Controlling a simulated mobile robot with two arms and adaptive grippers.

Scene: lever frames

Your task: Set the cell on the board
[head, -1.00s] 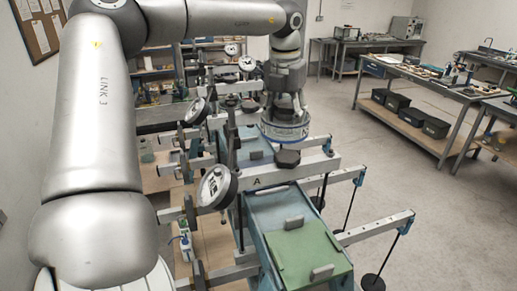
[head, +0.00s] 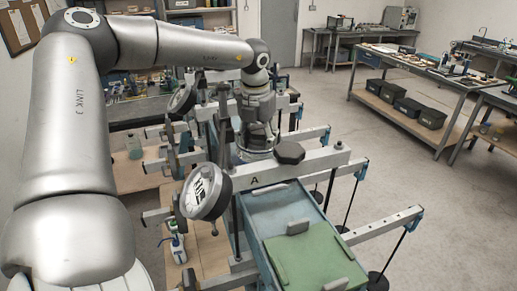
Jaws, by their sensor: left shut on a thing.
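My left gripper (head: 258,140) reaches in from the upper left and points down, just behind the beam marked A (head: 300,164) and left of its dark knob (head: 289,152). It is shut on the cell (head: 250,155), a round piece with a bluish rim. The beam hides much of the cell, and I cannot tell whether it touches anything below. A green board (head: 312,258) with grey blocks at two edges lies on the blue-grey tray (head: 283,206) in front of beam A. My right gripper is not in view.
A dial gauge (head: 205,191) stands left of beam A; another gauge (head: 184,97) is farther back. Lever arms (head: 385,225) with hanging weights stick out to the right. Floor at the right is open, before workbenches.

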